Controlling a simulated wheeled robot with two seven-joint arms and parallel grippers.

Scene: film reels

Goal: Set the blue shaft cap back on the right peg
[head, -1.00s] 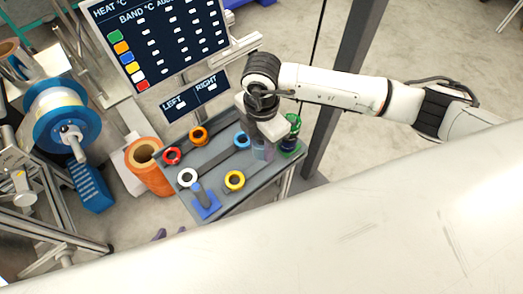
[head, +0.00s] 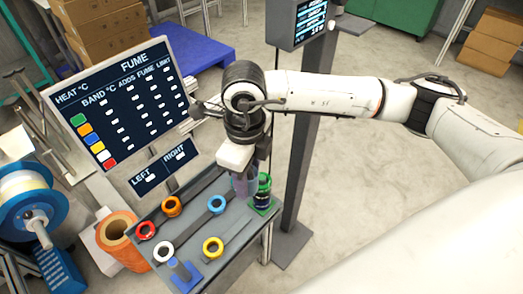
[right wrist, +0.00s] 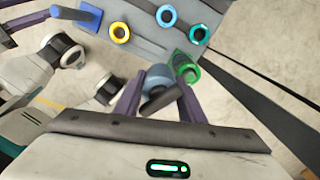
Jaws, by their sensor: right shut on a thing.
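My right gripper (head: 244,188) hangs over the back right corner of the grey table, its purple fingers just left of the right peg. In the right wrist view the gripper (right wrist: 158,95) is shut on a blue-grey cylindrical piece, the blue shaft cap (right wrist: 158,74), between its fingers. In the head view the fingers mostly hide the cap.
The left peg (head: 179,270) stands on a blue base at the table's front. Red (head: 146,230), orange (head: 171,206), blue (head: 217,203), white (head: 163,250) and yellow (head: 213,246) rings lie on the tabletop. A LEFT/RIGHT sign (head: 160,167) and a chart board stand behind.

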